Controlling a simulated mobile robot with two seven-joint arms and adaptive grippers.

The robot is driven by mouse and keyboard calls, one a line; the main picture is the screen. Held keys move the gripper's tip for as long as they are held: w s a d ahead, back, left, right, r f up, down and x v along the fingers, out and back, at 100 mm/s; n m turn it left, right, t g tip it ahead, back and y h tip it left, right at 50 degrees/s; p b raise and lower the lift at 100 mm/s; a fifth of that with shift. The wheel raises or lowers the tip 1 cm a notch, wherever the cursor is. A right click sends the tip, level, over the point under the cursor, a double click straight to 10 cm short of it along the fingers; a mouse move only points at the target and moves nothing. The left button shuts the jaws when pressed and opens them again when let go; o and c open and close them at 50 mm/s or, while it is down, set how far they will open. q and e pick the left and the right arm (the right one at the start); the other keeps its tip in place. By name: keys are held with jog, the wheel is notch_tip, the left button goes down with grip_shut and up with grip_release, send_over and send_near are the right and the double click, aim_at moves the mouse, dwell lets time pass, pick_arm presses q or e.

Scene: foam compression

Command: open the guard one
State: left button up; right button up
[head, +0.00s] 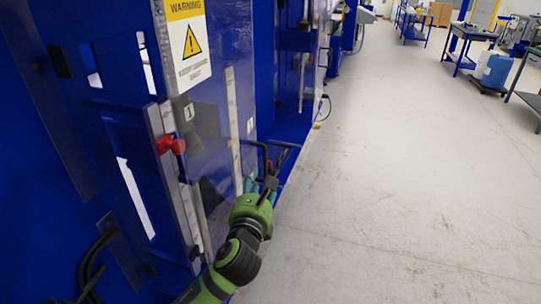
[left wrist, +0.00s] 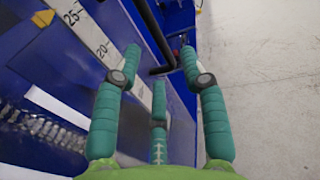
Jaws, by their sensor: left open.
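Guard one is a clear panel (head: 217,110) on the blue machine, with a "1" label and a yellow and white warning sign (head: 188,42). A black bar handle (head: 262,150) sticks out at the guard's right side, and it also shows in the left wrist view (left wrist: 152,28). My left gripper (head: 263,182) is at the lower part of this handle. In the left wrist view, its teal fingers (left wrist: 160,58) are spread open with the black handle between their tips. I cannot tell whether any finger touches it. My right gripper is not in view.
A red knob (head: 170,144) sits on the metal strip left of the guard. A ruler scale (left wrist: 95,38) runs along the machine close to the fingers. More blue machine sections stand beyond. The grey floor (head: 400,180) to the right is clear, with carts (head: 468,40) far off.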

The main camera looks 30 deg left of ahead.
aim_at(264, 163)
pick_arm(q)
jog(key=w+a, duration=0.1)
jog(key=w+r+p, duration=0.1)
jog(key=w, duration=0.1)
jog(key=w+a+r, duration=0.1)
jog(key=w, duration=0.1)
jog(key=shift+w+a+p, duration=0.25)
jog(key=shift+a+p, duration=0.05)
jog(key=shift+p, duration=0.1)
jog(key=shift+w, duration=0.1)
grip_shut()
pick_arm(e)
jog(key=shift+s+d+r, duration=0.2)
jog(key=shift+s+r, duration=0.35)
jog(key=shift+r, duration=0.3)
